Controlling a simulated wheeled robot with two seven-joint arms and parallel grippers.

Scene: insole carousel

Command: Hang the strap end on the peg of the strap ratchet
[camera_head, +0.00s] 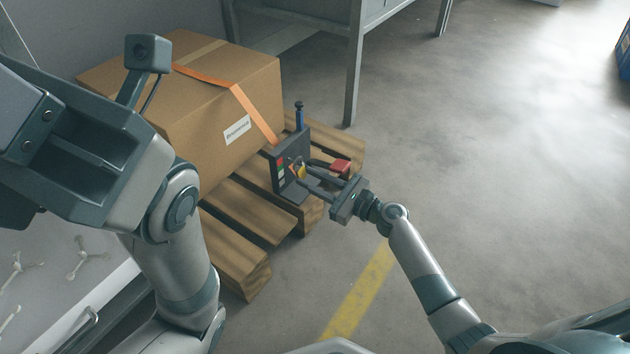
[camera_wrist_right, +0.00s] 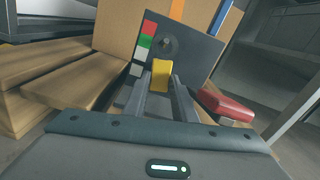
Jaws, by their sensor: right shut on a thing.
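The strap ratchet (camera_head: 291,160) is a dark upright plate on the pallet's near right corner, with red, green and white patches. In the right wrist view its plate (camera_wrist_right: 197,45) faces me, with a round dark peg (camera_wrist_right: 168,45) near the patches. My right gripper (camera_head: 301,173) is shut on a small yellow piece, which I take for the strap end (camera_wrist_right: 160,76). It is just in front of the plate and below the peg in that view; I cannot tell whether it touches. My left gripper's body (camera_head: 95,150) is close at left; its fingers do not show.
A cardboard box (camera_head: 200,110) with an orange strap (camera_head: 255,112) stands on the wooden pallet (camera_head: 245,215). A blue lever (camera_head: 299,118) rises behind the plate, and a red block (camera_head: 340,166) lies right of it. A grey metal frame (camera_head: 354,70) stands behind.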

